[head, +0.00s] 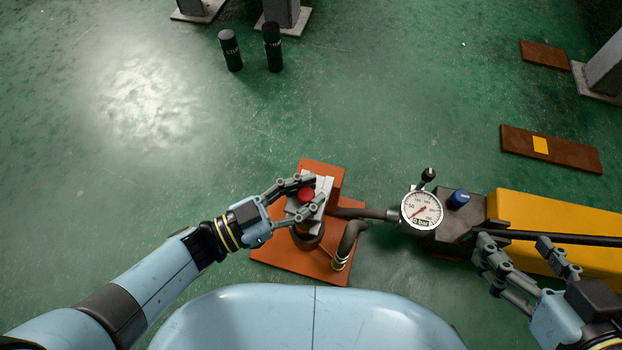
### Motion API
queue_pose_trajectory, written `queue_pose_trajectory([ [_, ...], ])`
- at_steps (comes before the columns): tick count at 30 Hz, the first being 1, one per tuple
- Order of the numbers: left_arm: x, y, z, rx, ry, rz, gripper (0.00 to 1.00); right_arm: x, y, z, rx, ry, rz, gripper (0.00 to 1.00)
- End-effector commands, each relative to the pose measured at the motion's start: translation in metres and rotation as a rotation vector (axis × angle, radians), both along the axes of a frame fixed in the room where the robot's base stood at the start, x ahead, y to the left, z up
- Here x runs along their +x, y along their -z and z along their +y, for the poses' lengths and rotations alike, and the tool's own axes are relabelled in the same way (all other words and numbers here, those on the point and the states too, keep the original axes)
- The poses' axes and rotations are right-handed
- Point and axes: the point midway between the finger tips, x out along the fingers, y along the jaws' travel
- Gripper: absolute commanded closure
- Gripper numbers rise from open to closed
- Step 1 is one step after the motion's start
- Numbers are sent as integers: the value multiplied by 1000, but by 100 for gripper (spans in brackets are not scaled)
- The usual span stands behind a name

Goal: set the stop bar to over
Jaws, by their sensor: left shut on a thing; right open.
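A vise-like fixture stands on an orange base plate (300,262) in the middle of the head view. A light grey bar (326,187) with a red knob (306,195) sits on top of it; I take this to be the stop bar. My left gripper (317,189) is shut on it around the red knob, one finger on each side, hiding part of the bar. The bar's exact setting is hard to tell. My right gripper (514,243) is open at the lower right, its fingers near a black rod (555,238).
Two black cylinders (231,50) (273,48) stand at the back. Brown plates (575,152) lie at right. The left floor is clear.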

Motion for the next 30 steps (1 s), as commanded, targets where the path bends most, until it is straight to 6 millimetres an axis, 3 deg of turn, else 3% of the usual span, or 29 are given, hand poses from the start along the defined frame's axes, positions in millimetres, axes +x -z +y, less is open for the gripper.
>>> queue_pose_trajectory([
  [4, -3, 0, 5, 0, 2, 0, 100, 0, -1, 0, 0, 0, -2, 33],
  [5, -3, 1, 5, -1, 3, 1, 77, 0, -1, 0, 0, 0, -2, 33],
  [11, -3, 1, 3, -1, 4, 2, 51, 0, -1, 0, 0, 0, -3, 33],
  [22, -8, 1, 9, 1, 4, 3, 50, 1, -1, 0, 0, 0, -5, 33],
  [30, -37, 2, 56, 2, 4, 4, 50, 1, -1, 0, 0, 0, -4, 33],
])
